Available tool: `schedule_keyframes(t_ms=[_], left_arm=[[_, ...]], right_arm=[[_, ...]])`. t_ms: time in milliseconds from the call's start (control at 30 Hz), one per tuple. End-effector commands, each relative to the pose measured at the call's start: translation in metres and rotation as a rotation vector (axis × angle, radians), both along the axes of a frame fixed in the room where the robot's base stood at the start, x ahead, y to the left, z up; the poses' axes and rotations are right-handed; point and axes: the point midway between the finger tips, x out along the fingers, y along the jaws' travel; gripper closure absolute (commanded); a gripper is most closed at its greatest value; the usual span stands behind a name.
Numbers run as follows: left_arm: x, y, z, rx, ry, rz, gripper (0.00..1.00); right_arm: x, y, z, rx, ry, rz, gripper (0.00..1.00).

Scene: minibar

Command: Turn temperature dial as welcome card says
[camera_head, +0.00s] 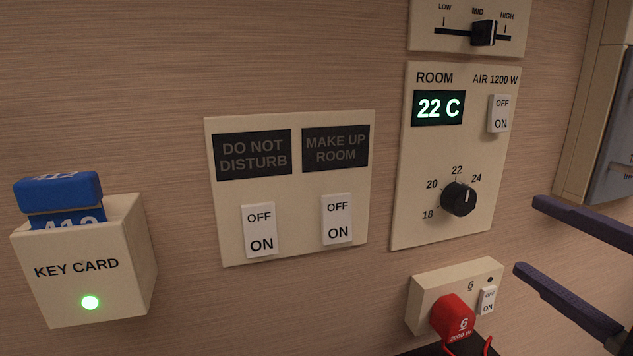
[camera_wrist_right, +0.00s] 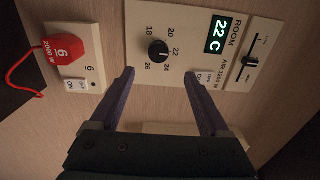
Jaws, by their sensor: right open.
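The temperature dial (camera_head: 459,199) is a round black knob on the cream ROOM panel (camera_head: 408,232), with its white mark toward the upper numbers. The green display (camera_head: 438,108) reads 22 C. The dial (camera_wrist_right: 158,51) also shows in the right wrist view, with numbers from 18 to 26 around it. My right gripper (camera_head: 527,235) is open, with two purple fingers to the right of the dial and apart from it. In the right wrist view the open gripper (camera_wrist_right: 161,73) has the dial ahead, between the finger directions. No welcome card is in view. My left gripper is not in view.
An AIR switch (camera_head: 499,114) is above the dial, and a slider (camera_head: 484,33) is higher up. A socket (camera_head: 426,296) with a red plug (camera_head: 452,317) and a switch sits below. Left are a two-switch panel (camera_head: 290,187) and a key card holder (camera_head: 83,290) with a blue card.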

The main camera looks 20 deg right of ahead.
Motion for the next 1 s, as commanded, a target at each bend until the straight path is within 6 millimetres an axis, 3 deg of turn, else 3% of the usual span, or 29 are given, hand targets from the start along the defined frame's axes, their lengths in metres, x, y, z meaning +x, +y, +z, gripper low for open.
schedule_keyframes(t_ms=[233, 700, 1000], left_arm=[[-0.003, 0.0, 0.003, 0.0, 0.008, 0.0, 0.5], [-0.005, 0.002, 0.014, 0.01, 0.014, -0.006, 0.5], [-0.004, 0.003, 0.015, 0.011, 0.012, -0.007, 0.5]], right_arm=[[0.013, -0.002, 0.002, 0.002, -0.003, -0.003, 0.2], [0.086, -0.009, 0.001, 0.001, -0.002, 0.0, 0.2], [0.099, -0.01, 0.0, 0.0, 0.0, 0.001, 0.2]])
